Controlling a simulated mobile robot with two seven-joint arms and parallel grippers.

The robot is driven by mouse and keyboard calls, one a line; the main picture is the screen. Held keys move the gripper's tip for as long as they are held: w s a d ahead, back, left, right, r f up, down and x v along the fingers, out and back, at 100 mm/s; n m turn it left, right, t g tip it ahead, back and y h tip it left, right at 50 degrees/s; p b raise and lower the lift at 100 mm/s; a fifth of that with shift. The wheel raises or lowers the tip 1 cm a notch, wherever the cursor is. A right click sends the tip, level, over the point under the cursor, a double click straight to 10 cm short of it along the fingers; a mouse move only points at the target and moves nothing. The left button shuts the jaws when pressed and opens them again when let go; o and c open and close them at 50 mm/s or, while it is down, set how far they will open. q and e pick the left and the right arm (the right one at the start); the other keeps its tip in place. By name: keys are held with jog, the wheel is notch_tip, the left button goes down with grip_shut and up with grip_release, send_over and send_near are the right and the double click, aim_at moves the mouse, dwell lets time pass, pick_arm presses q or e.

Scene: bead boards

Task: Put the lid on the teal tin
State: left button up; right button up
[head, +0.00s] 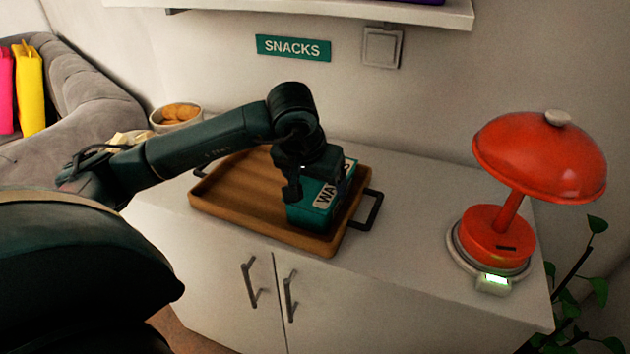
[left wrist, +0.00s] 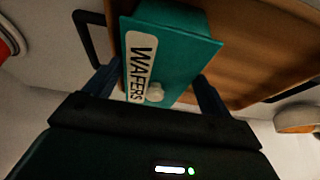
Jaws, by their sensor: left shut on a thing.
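The teal tin (head: 305,215) stands on the wooden tray (head: 230,222). A teal lid with a white WAFERS label (left wrist: 138,65) and a small pale knob (left wrist: 154,92) fills the middle of the left wrist view. My left gripper (head: 318,187) points down over the tin, its fingers on opposite sides of the lid and shut on it. The lid is at the top of the tin; I cannot tell whether it is fully seated. The gripper hides part of the lid and label. My right gripper is not in view.
The tray has dark handles (head: 375,210) and lies on a white cabinet (head: 410,235). A red lamp (head: 540,155) stands at right on a round base. A bowl of biscuits (head: 178,115) is behind the tray. A shelf (head: 300,10) overhangs the wall. The cabinet top between tray and lamp is clear.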

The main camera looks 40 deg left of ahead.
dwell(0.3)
pick_arm(q)
jog(key=o, duration=0.9)
notch_tip(320, 180, up, 8)
jog(key=p, duration=0.5)
dwell(0.5)
jog(key=shift+c, duration=0.3)
grip_shut()
dwell(0.8)
